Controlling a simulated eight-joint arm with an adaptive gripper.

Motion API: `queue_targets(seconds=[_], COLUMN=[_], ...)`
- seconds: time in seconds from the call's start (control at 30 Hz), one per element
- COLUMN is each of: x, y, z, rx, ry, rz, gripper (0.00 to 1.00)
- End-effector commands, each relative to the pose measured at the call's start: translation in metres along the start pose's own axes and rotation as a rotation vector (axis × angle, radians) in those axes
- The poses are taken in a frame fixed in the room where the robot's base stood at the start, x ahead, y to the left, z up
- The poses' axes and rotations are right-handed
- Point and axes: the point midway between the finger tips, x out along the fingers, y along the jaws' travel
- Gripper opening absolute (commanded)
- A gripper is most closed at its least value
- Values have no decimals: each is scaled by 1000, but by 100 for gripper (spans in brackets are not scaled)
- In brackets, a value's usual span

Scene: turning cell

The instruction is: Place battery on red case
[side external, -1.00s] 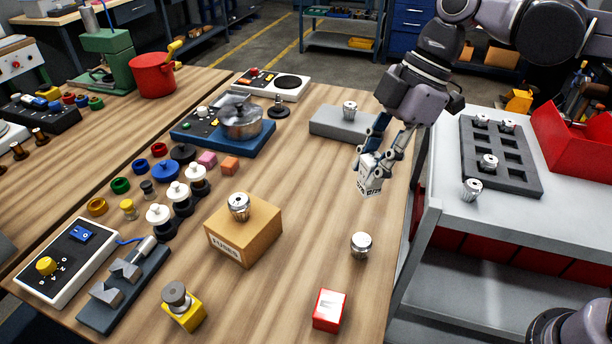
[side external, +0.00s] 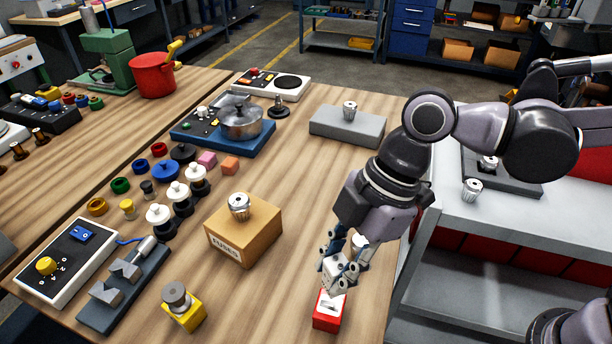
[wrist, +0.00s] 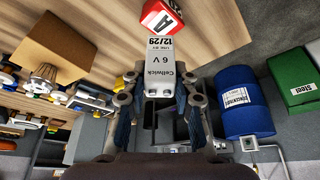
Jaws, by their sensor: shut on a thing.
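My gripper (side external: 343,262) is shut on a white battery (side external: 334,277), low over the table's front part. The battery is just above the red case (side external: 327,312) in the side view; whether they touch I cannot tell. In the wrist view the battery (wrist: 163,68) shows the print "Coltwick 6 V" between the fingers of my gripper (wrist: 162,98). The red case (wrist: 164,17) with a white panel and a letter A shows just beyond the battery's end. My fingers hide part of the battery in the side view.
A cardboard fuses box (side external: 243,232) with a metal part on top stands left of my gripper. A yellow block (side external: 184,309) with a knob stands left of the red case. A metal piece (side external: 359,243) is partly hidden behind my gripper. A grey cart (side external: 480,235) borders the table's right.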

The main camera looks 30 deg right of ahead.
Motion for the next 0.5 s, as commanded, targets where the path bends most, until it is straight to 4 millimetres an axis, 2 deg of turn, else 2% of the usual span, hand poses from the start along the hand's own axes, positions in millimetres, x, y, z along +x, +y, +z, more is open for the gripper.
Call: queue_targets(seconds=[0.17,0.5], x=[10,41], y=[-2,-2], z=[-4,10], rx=[0,1], ry=[0,0], rz=[0,0], gripper=[0,0])
